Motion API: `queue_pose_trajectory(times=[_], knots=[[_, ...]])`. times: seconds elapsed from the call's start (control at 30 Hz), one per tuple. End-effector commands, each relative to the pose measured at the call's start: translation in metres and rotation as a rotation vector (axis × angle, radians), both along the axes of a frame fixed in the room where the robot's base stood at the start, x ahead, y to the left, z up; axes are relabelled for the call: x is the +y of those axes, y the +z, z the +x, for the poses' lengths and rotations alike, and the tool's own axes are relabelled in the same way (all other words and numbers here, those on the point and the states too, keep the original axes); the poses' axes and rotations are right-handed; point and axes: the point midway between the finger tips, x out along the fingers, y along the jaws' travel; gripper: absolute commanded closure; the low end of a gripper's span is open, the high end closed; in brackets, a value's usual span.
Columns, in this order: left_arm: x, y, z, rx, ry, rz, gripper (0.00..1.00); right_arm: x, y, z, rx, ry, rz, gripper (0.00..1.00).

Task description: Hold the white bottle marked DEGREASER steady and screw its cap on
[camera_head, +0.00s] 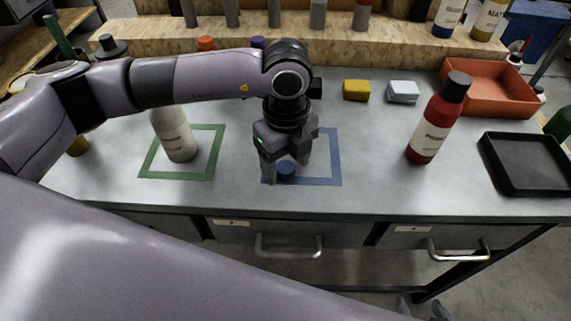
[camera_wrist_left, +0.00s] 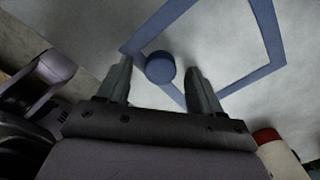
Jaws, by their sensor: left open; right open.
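A white bottle (camera_head: 176,138) stands upright inside the green square outline (camera_head: 150,174) in the head view. My left forearm passes in front of its top, so its mouth is hidden, and its label is too small to read. A small round blue cap (camera_head: 286,168) lies at the near part of the blue square outline (camera_head: 331,183). My left gripper (camera_head: 286,171) points down over it, open, with a finger on either side. The left wrist view shows the cap (camera_wrist_left: 160,67) between the spread fingertips (camera_wrist_left: 160,64), with visible gaps. My right gripper is not in view.
A red bottle (camera_head: 434,122) with a black top stands to the right. A black tray (camera_head: 535,187) and an orange bin (camera_head: 488,108) are at the right. Yellow (camera_head: 356,90) and white (camera_head: 403,92) blocks lie at the back. The bench between the squares is clear.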

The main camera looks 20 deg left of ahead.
Motion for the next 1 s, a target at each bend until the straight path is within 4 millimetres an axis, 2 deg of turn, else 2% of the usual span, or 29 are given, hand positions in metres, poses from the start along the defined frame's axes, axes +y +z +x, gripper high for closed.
queue_pose_trajectory(times=[0.37, 0.4, 0.57, 1.0], knots=[[0.0003, -0.0037, 0.0004, -0.002, 0.001, 0.0, 0.34, 0.0001, 0.0004, 0.0003, -0.001, 0.0, 0.0, 0.3], [0.0003, -0.0037, 0.0004, -0.002, 0.001, 0.0, 0.41, 0.0001, 0.0004, 0.0003, -0.001, 0.0, 0.0, 0.3], [0.0004, -0.0035, 0.0004, -0.001, 0.001, 0.0, 0.92, 0.0001, 0.0005, 0.0003, -0.001, 0.0, 0.0, 0.3], [0.0002, -0.0005, 0.0005, -0.002, 0.001, 0.0, 0.93, 0.0001, 0.0003, 0.0004, -0.001, 0.0, 0.0, 0.3]])
